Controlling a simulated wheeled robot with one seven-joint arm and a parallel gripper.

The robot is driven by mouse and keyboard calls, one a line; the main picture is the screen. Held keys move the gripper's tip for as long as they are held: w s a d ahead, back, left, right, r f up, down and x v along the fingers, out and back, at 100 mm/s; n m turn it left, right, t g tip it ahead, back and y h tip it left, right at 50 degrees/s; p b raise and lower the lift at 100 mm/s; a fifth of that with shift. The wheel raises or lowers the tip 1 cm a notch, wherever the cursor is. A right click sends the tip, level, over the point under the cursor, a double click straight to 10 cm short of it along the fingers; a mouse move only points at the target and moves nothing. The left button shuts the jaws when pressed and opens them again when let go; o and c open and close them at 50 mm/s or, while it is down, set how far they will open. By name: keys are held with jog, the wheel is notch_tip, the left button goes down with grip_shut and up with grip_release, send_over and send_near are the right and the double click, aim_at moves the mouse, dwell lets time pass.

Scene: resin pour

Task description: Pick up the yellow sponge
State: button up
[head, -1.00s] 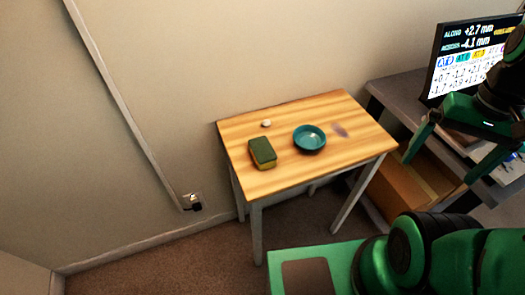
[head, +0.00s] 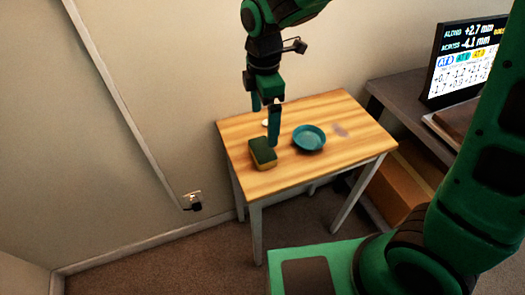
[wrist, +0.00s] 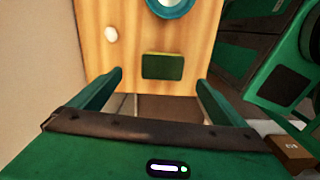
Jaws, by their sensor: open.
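My gripper (head: 265,124) points down above the table's left part, near the sponge, with one finger overlapping the sponge's far edge in the head view. In the wrist view my gripper (wrist: 159,76) is open, with nothing between its fingers.
A teal bowl (head: 309,138) stands right of the sponge; it also shows in the wrist view (wrist: 172,4). A small white object (wrist: 110,34) lies nearby. The wall is close behind the table. A desk with a monitor (head: 462,62) stands to the right.

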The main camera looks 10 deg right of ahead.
jog(key=shift+s+a+f+n, duration=0.1)
jog(key=shift+a+f+n, duration=0.4)
jog(key=shift+a, duration=0.4)
send_over(262, 148)
jog(key=a, duration=0.1)
notch_tip(262, 148, down, 5)
jog(key=shift+d+f, duration=0.2)
jog(key=shift+f, duration=0.7)
jog(key=shift+d+f, duration=0.2)
jog(key=shift+f, duration=0.65)
jog(key=shift+d+f, duration=0.2)
jog(key=shift+f, duration=0.7)
jog(key=c, duration=1.2)
jog(key=shift+r, duration=0.1)
